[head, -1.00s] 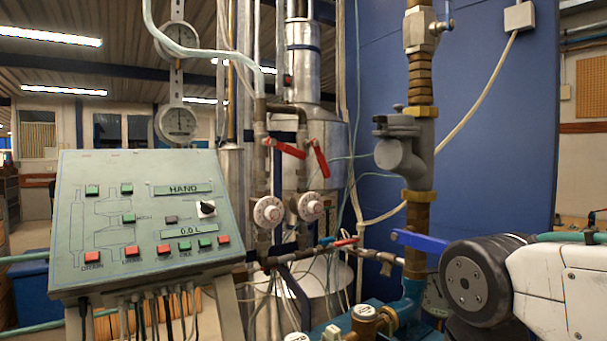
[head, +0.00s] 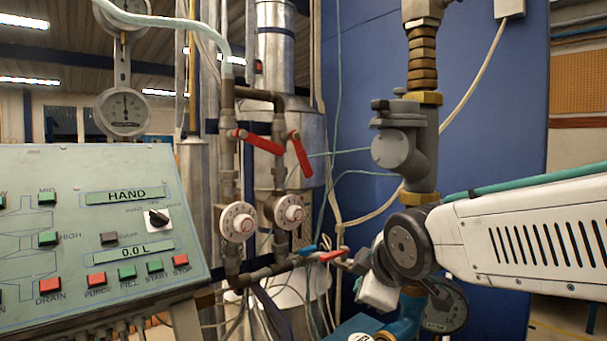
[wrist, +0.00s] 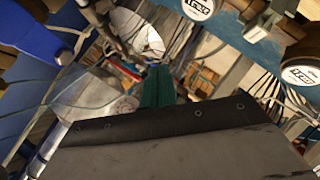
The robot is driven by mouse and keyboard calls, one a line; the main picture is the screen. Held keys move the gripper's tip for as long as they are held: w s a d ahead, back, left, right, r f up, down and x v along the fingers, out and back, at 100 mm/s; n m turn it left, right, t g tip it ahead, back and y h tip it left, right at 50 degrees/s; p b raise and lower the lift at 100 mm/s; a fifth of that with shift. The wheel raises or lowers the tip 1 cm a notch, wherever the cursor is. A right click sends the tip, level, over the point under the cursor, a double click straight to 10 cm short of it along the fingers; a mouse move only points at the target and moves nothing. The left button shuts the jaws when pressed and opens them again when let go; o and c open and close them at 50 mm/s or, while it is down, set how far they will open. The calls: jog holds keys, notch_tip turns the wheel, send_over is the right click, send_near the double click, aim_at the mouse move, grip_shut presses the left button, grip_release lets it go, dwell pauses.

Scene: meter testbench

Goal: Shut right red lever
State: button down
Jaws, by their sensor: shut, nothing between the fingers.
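Two red levers sit on the upright pipes in the head view. The left red lever (head: 257,141) slants down to the right, nearly level. The right red lever (head: 301,155) hangs steeply, its lower end to the right. A smaller red lever (head: 334,255) lies nearly level on the lower pipe, beside a blue one. In the wrist view my gripper (wrist: 157,87) shows as dark green fingers, shut and empty. In the head view my arm reaches in from the right, below and right of the red levers; the fingertips are hidden there.
A control panel (head: 92,235) stands at left. White dials (head: 237,221) sit below the upper levers. A thick grey valve (head: 402,145) rises above my arm. The wrist view shows round meter caps (wrist: 196,8), blue pipework and loose cables close around the gripper.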

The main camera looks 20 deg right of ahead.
jog(key=w+a+r+n+t, duration=0.1)
jog(key=w+r+n+t, duration=0.35)
jog(key=w+r, duration=0.2)
jog(key=n+t+y, duration=0.4)
jog(key=n+t, duration=0.1)
jog(key=n, duration=0.5)
send_near(304, 173)
jog(key=s+a+f, duration=0.1)
jog(key=s+a, duration=0.4)
jog(key=shift+w+d+r, duration=0.35)
jog(key=shift+w+r, duration=0.1)
jog(key=shift+w, duration=1.4)
jog(key=shift+w+d+r, duration=0.3)
jog(key=shift+w+r, duration=0.2)
jog(key=shift+w, duration=1.35)
jog(key=shift+w+d+r, duration=0.35)
jog(key=shift+w+r, duration=0.1)
jog(key=shift+w, duration=1.45)
